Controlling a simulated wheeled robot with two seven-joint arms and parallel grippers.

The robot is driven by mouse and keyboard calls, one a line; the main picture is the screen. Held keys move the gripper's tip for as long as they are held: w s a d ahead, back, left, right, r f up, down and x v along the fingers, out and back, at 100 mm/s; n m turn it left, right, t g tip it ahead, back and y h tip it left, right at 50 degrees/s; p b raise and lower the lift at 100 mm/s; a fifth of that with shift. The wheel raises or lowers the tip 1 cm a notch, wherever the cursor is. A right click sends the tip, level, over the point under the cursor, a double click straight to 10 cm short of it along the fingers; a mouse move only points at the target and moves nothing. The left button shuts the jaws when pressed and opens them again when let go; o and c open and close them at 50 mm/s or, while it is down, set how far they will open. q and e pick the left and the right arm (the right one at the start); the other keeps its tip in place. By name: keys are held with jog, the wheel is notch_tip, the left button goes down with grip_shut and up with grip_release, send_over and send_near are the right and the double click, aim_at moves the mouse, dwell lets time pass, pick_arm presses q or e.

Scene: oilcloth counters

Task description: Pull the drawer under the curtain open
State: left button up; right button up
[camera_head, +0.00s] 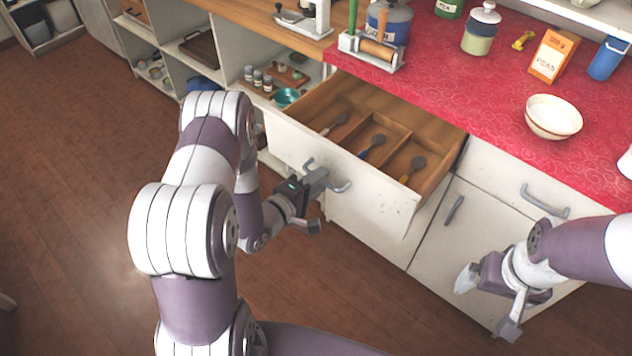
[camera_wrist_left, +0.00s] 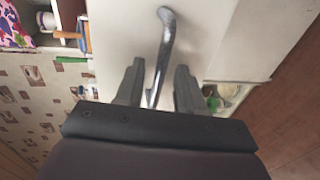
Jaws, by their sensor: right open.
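The drawer (camera_head: 365,200) has a white front with a curved metal handle (camera_head: 343,187) and stands pulled well out from under the red counter. My left gripper (camera_head: 316,181) is at this handle. In the left wrist view the handle (camera_wrist_left: 165,45) runs between the two fingers of my left gripper (camera_wrist_left: 159,80), with narrow gaps visible beside it. Whether the fingers press on it is unclear. My right gripper (camera_head: 468,280) is open and empty, in front of the lower cabinet door. No curtain shows in either view.
Several utensils lie in the drawer's wooden compartments (camera_head: 395,128). A bowl (camera_head: 553,117), an orange box (camera_head: 553,55) and a lidded jar (camera_head: 480,30) stand on the red counter (camera_head: 470,85). Open shelves (camera_head: 200,45) line the left. The wooden floor (camera_head: 70,200) is clear.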

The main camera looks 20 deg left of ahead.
pick_arm(q)
jog(key=v, duration=1.2)
jog(key=shift+s, duration=0.35)
